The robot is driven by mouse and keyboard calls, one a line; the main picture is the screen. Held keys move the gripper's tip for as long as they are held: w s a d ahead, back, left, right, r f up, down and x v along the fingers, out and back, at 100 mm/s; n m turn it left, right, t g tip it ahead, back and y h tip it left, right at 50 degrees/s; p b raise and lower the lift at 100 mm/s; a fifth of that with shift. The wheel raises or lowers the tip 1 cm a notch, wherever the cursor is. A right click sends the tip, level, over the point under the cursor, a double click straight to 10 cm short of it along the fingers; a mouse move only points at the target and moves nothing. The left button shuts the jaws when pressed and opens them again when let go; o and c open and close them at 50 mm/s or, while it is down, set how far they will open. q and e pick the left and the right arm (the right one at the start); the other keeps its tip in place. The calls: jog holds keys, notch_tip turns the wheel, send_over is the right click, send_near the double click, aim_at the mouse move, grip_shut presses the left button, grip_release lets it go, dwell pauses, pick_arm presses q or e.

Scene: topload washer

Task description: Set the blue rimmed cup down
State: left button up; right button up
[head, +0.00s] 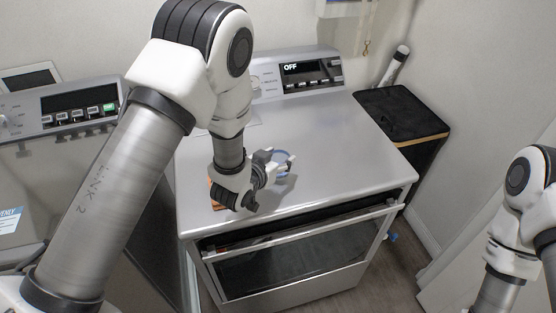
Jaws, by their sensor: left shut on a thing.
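My left gripper (272,168) reaches over the grey top of the middle appliance (330,140) and is shut on the blue rimmed cup (284,155). The cup looks small and clear, with a blue rim, and the gripper hides part of it. It is at or just above the metal top; I cannot tell whether it touches. My right arm shows at the right edge, but its gripper is out of view.
An orange-brown item (215,192) lies partly behind my left wrist on the top. A black-topped stand (400,113) is at the right. Another appliance with a control panel (80,112) stands at the left. The top right of the cup is clear.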

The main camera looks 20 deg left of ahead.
pick_arm(q)
notch_tip(320, 180, down, 2)
jog(key=shift+w+f, duration=0.1)
jog(key=shift+f, duration=0.1)
jog(key=o, duration=0.7)
jog(key=shift+f, duration=0.1)
jog(key=o, duration=0.4)
pick_arm(e)
jog(key=shift+r, duration=0.25)
